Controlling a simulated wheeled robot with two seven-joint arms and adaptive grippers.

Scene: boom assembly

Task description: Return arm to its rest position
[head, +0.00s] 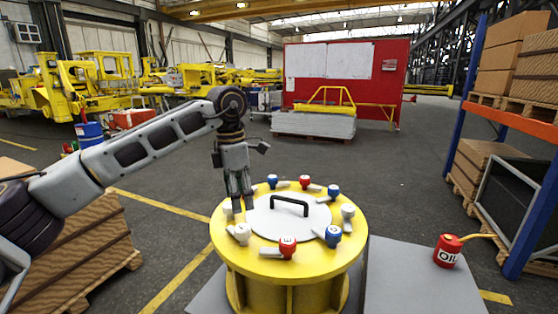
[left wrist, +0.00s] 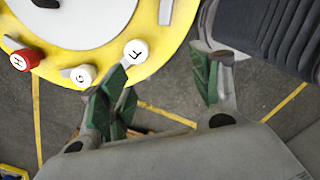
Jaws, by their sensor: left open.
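My left gripper (head: 239,207) hangs down at the left edge of a yellow round stand (head: 285,263). Its green-padded fingers are apart and empty in the left wrist view (left wrist: 160,86). A white knob marked F (left wrist: 136,51) is close beside one finger; I cannot tell whether they touch. A white knob marked G (left wrist: 83,75) and a red knob marked H (left wrist: 24,60) follow along the rim. My right gripper is not in view.
A red oil can (head: 447,251) stands on a grey surface (head: 405,280) right of the stand. A rack with boxes (head: 500,70) is at the right. Wooden crates (head: 85,250) lie at the left, below my left arm.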

